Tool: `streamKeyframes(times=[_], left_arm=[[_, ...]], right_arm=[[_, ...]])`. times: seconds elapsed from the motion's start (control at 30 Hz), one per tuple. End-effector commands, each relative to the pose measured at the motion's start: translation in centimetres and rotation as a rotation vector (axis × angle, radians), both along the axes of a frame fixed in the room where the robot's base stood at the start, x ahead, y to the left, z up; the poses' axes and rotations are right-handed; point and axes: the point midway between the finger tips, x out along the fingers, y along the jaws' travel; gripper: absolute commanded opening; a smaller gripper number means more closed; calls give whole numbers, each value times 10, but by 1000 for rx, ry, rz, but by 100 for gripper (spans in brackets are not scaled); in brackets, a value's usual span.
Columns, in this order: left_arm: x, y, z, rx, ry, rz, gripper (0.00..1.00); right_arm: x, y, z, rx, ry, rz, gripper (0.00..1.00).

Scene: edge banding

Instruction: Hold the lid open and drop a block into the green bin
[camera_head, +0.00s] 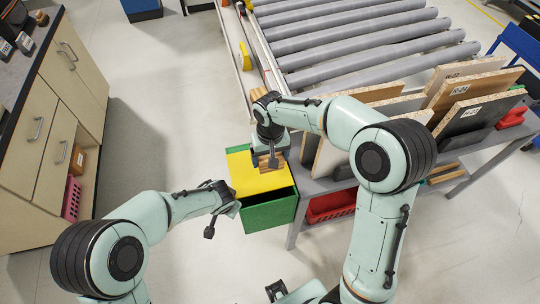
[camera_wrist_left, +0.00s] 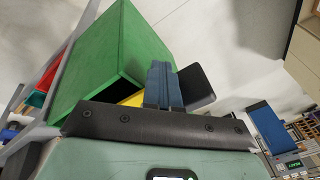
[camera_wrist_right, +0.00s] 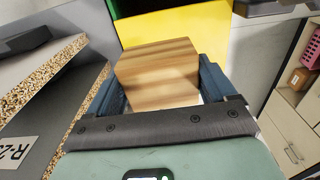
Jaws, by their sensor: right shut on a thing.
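The green bin (camera_head: 270,214) stands on the floor by the grey bench, with its yellow lid (camera_head: 246,178) on top. A dark gap shows between the lid's front edge and the green front wall. My right gripper (camera_head: 270,160) is above the lid, shut on a wooden block (camera_wrist_right: 158,75); the yellow lid is behind the block in the right wrist view (camera_wrist_right: 190,28). My left gripper (camera_head: 232,207) is at the bin's left front corner. Its blue fingers (camera_wrist_left: 164,85) look closed together, beside the green bin wall (camera_wrist_left: 115,60). I cannot tell whether they touch the lid.
Panels (camera_head: 470,85) stand in a rack on the bench right of my right arm. A roller conveyor (camera_head: 360,40) lies beyond. A red tray (camera_head: 330,206) sits under the bench. A drawer cabinet (camera_head: 45,130) stands at left, with clear floor between it and the bin.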

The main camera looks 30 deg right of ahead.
Motion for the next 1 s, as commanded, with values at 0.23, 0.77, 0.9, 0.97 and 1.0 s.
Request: streamKeyframes(times=[0.23,0.77,0.9,0.97,1.0], left_arm=[[16,-4,0,-4,-2,2,0],[47,-12,1,-5,-4,1,0],[56,-14,1,-5,-4,1,0],[59,-15,1,-5,-4,1,0],[62,-15,1,-5,-5,1,0]], right_arm=[[0,0,0,0,-1,0,50],[0,0,0,0,-1,0,50],[0,0,0,0,-1,0,50],[0,0,0,0,-1,0,50],[0,0,0,0,-1,0,50]])
